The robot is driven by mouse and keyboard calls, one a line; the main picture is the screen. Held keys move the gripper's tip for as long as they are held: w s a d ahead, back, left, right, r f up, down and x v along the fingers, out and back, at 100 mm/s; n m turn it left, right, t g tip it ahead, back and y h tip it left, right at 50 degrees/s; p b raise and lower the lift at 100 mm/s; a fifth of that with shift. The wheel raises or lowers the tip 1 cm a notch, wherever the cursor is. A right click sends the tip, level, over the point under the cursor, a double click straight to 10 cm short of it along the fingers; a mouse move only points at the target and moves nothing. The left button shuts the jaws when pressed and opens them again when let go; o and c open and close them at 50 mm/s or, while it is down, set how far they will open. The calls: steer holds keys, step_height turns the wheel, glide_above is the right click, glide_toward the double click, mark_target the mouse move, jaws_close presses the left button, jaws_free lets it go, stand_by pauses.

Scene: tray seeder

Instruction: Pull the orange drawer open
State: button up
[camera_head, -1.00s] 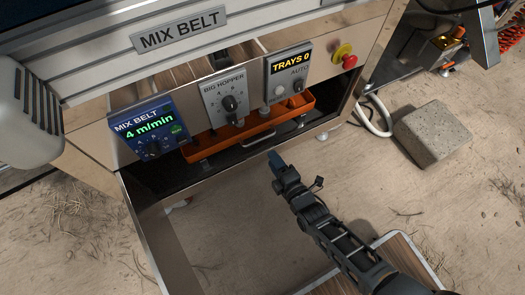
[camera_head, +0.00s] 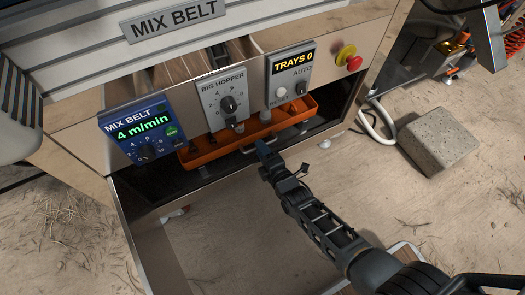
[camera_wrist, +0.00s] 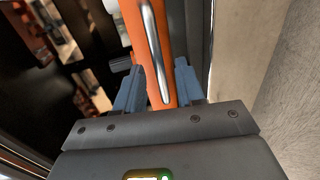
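The orange drawer (camera_head: 205,154) sits under the control panels of the machine, with a silver bar handle (camera_head: 247,148) on its front. In the wrist view the orange drawer front (camera_wrist: 133,22) runs upright in the picture, with the silver handle (camera_wrist: 153,40) along it. My gripper (camera_head: 262,148) is at the drawer front, by the handle. In the wrist view my gripper (camera_wrist: 158,82) is open, its two blue fingers apart, one on each side of the handle's near end. I see gaps beside the handle; contact cannot be made out.
A blue MIX BELT panel (camera_head: 146,131), a BIG HOPPER panel (camera_head: 223,97) and a TRAYS panel (camera_head: 290,76) hang just above the drawer. A red emergency button (camera_head: 354,63) is at right. A concrete block (camera_head: 438,142) lies on the sandy ground. The ground before the drawer is mostly clear.

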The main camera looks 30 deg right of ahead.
steer(key=shift+c, duration=0.3)
jaws_close()
steer(key=shift+s, duration=0.2)
steer(key=f+p+v, duration=0.2)
steer(key=v, duration=0.8)
steer(key=s+f+p+v, duration=0.1)
steer(key=f+p+v, duration=0.1)
steer(key=v, duration=0.9)
steer(key=shift+f, duration=0.25)
steer(key=shift+o, duration=0.3)
jaws_free()
steer(key=shift+w, duration=0.1)
steer(key=p+v, duration=0.1)
steer(key=v, duration=0.7)
steer(key=shift+p, duration=0.3)
